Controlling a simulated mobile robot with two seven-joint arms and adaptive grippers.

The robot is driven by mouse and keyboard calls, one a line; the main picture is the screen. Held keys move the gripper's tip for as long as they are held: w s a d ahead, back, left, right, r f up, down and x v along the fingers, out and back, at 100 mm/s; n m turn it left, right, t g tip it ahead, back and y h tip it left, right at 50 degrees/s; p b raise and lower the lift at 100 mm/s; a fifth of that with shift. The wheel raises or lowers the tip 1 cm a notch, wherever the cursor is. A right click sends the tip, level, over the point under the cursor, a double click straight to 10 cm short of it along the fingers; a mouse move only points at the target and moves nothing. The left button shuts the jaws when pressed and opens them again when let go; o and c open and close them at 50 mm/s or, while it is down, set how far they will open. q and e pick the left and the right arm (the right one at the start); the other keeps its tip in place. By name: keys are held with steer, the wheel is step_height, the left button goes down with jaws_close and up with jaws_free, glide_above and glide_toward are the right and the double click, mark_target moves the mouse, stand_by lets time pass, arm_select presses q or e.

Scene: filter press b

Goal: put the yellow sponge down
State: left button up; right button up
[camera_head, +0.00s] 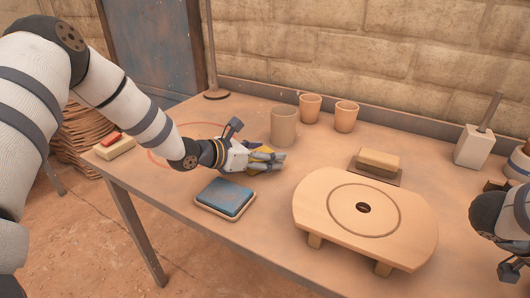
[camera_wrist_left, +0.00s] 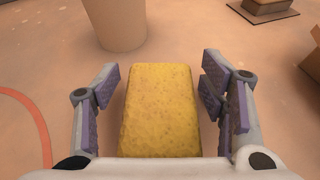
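The yellow sponge (camera_head: 262,151) is on or just above the table, left of the round-holed board and in front of the tan cup. My left gripper (camera_head: 279,161) is around it and hides part of it. In the left wrist view, the sponge (camera_wrist_left: 160,112) lies between the two spread fingers of my left gripper (camera_wrist_left: 160,78), with a narrow gap on each side. Whether its underside touches the table is hidden. My right gripper (camera_head: 513,268) is at the right edge, partly cut off, and its finger opening is unclear.
A blue pad on a tray (camera_head: 225,197) sits in front of my left gripper. Tan cups (camera_head: 284,126) stand behind. The holed board (camera_head: 366,215) and a block on a plate (camera_head: 378,162) are to the right. A red ring outline (camera_head: 160,161) marks the table at left.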

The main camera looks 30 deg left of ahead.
arm_select(q)
steer(key=shift+r, duration=0.3)
steer(key=v, duration=1.2)
steer(key=shift+s+f, duration=0.1)
steer(key=shift+o, duration=0.5)
steer(key=shift+d, duration=0.1)
